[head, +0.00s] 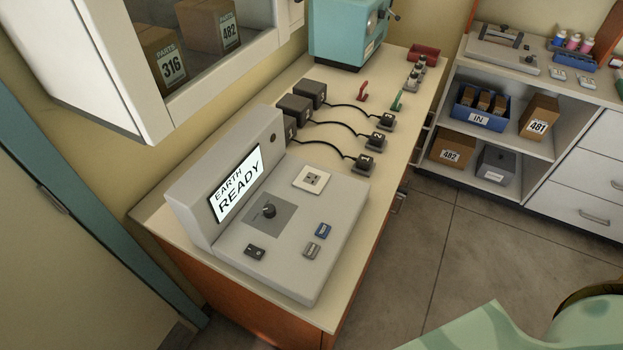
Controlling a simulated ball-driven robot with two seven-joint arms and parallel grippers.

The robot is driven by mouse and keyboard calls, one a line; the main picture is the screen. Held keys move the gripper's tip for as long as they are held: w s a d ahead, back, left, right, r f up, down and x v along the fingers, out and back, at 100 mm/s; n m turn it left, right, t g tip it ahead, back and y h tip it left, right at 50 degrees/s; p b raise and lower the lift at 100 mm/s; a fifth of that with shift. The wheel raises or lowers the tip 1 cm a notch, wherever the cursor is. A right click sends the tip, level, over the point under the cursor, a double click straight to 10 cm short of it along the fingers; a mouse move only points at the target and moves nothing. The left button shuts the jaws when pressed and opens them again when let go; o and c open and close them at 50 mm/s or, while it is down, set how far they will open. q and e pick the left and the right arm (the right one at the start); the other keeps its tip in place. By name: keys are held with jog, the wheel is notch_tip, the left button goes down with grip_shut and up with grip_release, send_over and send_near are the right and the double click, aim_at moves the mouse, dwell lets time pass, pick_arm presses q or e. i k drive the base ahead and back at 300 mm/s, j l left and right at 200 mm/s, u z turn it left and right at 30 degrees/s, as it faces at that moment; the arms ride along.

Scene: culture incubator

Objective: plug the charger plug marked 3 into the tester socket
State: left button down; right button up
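The grey tester (340,215) stands on the near part of the bench, its upright screen reading "EARTH READY". A white socket (312,179) is set in its top, with nothing in it. Beyond it, three dark charger plugs lie on the bench in a row: a near plug (363,164), a middle plug (377,139) and a far plug (386,122). Each has a small white label; the numbers are too small to read surely. Black cables run from them to dark charger blocks (310,94) by the wall. Neither gripper is in view.
The tester top has a dial (268,211), a black switch (254,252), a blue button (322,230) and a grey button (311,250). A teal machine (345,35) and a red tray (423,53) stand farther back. A white wall cabinet (110,85) overhangs the left.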

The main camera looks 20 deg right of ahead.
aim_at(387, 119)
jog(key=k+l, duration=0.15)
jog(key=l, duration=0.15)
jog(key=k+l+u, duration=0.1)
jog(key=l+u, duration=0.1)
jog(key=l, duration=0.35)
jog(key=k+l, duration=0.1)
jog(key=l, duration=0.35)
jog(key=k+l+u, duration=0.15)
jog(key=l, duration=0.7)
jog(key=i+l+u, duration=0.2)
jog(key=i+l, duration=0.15)
jog(key=i+l+u, duration=0.2)
jog(key=l, duration=0.35)
jog(key=i, duration=0.4)
